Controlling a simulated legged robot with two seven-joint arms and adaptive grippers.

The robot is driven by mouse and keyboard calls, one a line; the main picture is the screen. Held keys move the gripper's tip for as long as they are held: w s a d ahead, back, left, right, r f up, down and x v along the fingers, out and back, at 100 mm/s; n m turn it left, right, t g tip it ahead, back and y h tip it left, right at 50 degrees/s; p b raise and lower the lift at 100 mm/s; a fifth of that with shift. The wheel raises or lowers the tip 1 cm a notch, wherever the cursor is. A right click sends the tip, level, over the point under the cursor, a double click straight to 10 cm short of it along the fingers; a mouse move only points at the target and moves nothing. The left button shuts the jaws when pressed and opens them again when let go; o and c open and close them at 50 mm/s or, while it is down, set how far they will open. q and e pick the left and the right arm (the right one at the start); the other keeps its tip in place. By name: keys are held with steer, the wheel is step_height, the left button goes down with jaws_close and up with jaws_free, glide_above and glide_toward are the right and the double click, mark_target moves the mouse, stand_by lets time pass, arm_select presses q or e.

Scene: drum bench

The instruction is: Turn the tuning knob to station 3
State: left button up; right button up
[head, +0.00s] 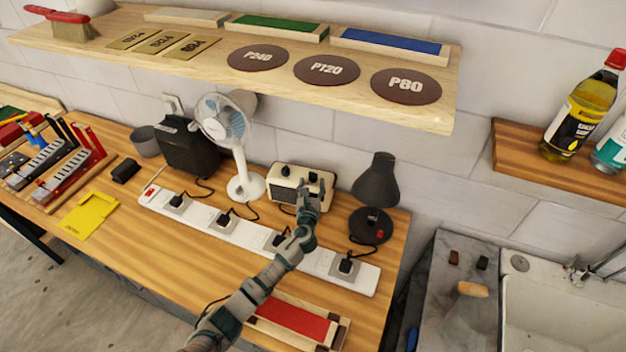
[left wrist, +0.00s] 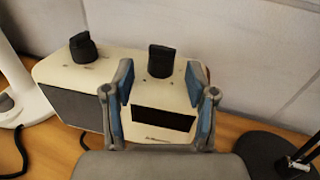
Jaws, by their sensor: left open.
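The radio (head: 284,186) is a cream box with a dark speaker front, standing at the back of the bench between the fan and the lamp. In the left wrist view the radio (left wrist: 88,72) has two black knobs on top. One knob (left wrist: 83,48) is at the left. The other knob (left wrist: 160,62) is above a dark display window (left wrist: 163,123); its station reading is not legible. My left gripper (head: 314,189) is over the right part of the radio. In the wrist view its open fingers (left wrist: 160,80) stand either side of the right knob, apparently apart from it. My right gripper is not in view.
A white fan (head: 240,187) stands left of the radio and a dark lamp (head: 376,180) right of it. A white power strip (head: 202,228) with several plugs and cords lies in front, under my left arm. A wooden shelf (head: 215,70) overhangs the bench.

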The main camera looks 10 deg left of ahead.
mark_target(313, 176)
arm_select(q)
steer(key=shift+w+a, duration=0.2)
steer(key=shift+w, duration=1.15)
steer(key=shift+w+d, duration=0.1)
steer(key=shift+d, duration=0.15)
steer(key=shift+c, duration=0.5)
jaws_close()
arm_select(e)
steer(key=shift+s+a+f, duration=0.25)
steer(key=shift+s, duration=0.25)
arm_select(q)
steer(key=shift+a+h, duration=0.2)
steer(key=shift+h, duration=0.1)
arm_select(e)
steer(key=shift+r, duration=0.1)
